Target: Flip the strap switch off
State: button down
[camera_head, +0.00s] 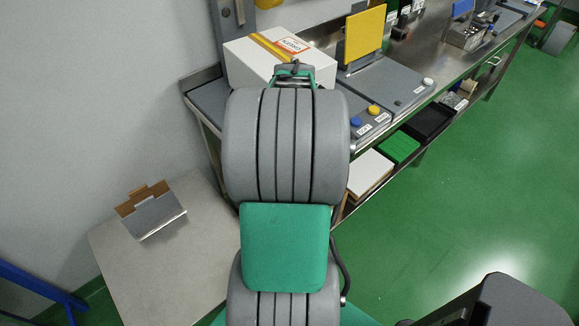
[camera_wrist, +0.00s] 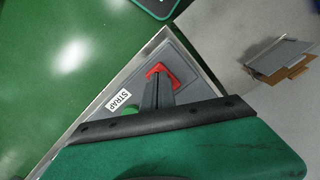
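The strap panel (camera_wrist: 192,62) is a grey plate with a metal edge in the wrist view. It has a white label reading STRAP (camera_wrist: 119,100) and a round green button-like part (camera_wrist: 130,111) beside the label. My gripper (camera_wrist: 163,76) shows as dark grey finger parts reaching over the plate, with a red angled piece at their ends. I cannot tell whether the red piece belongs to my fingers or to the panel, or whether anything touches the green part. In the head view my arm hides the fingers and the strap panel.
A white box (camera_head: 240,62) with yellow tape lies on the metal bench behind my arm. Blue (camera_head: 355,121) and yellow (camera_head: 374,110) knobs and an upright yellow plate (camera_head: 364,36) stand to its right. An open carton (camera_head: 152,213) sits on a low table at left.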

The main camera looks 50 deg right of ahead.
jog(key=shift+f, duration=0.15)
notch_tip(320, 180, up, 7)
jog(key=p, duration=0.5)
dwell(0.5)
